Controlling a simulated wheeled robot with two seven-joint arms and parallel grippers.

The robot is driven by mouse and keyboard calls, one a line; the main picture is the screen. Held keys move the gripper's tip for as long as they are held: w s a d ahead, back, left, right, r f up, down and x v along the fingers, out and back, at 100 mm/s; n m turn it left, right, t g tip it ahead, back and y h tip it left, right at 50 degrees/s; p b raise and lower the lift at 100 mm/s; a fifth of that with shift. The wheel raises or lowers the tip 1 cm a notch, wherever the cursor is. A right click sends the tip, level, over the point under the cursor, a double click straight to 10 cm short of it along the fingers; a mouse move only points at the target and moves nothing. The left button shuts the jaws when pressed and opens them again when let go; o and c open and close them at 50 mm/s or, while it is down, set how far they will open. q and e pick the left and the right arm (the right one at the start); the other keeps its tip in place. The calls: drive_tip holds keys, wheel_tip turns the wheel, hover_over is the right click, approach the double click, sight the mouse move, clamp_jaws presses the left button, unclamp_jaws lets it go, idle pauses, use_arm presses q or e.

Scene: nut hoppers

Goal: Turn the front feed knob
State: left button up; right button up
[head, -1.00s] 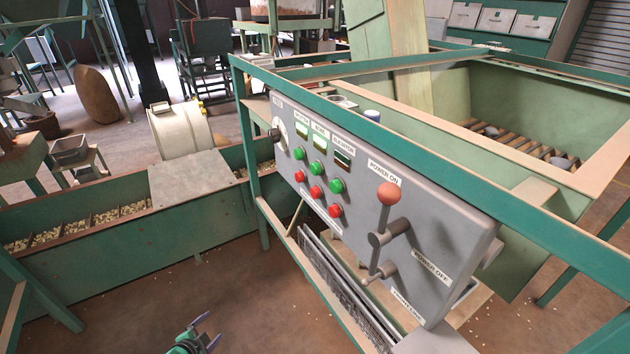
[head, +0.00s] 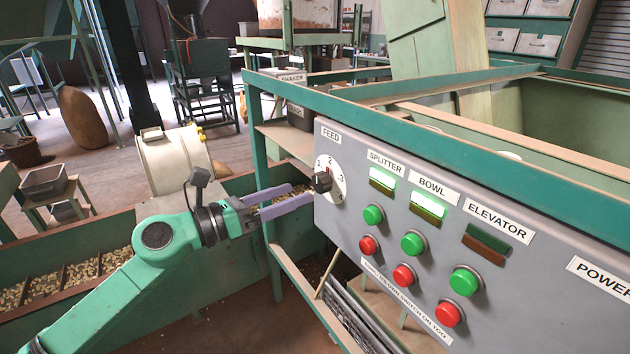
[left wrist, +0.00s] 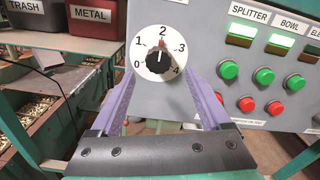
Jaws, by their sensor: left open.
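The feed knob (head: 322,182) is a black knob on a white round dial at the left end of the grey control panel, under a FEED label. In the left wrist view the knob (left wrist: 158,58) is near the picture's middle, with numbers 0 to 4 around it and its reddish mark pointing up near 2. My left gripper (head: 301,193) is open and empty, its purple fingers reaching toward the dial from the left. In the left wrist view the fingers spread to either side below the knob, apart from it. My right gripper is out of view.
The grey panel (head: 350,225) also carries green buttons (head: 373,214) and red buttons (head: 368,245) right of the dial. A green frame rail (head: 400,128) runs above it. TRASH and METAL bins (left wrist: 92,18) stand at the left in the wrist view.

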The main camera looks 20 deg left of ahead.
sight(317, 185)
use_arm(q)
drive_tip(key=p+x, duration=0.2)
drive_tip(key=x, duration=0.3)
drive_tip(key=shift+w+r, duration=0.2)
drive_tip(key=shift+w, duration=0.1)
drive_tip(key=shift+w+d+f, duration=0.2)
drive_tip(key=shift+w+d, duration=0.1)
drive_tip(key=shift+d, duration=0.05)
clamp_jaws()
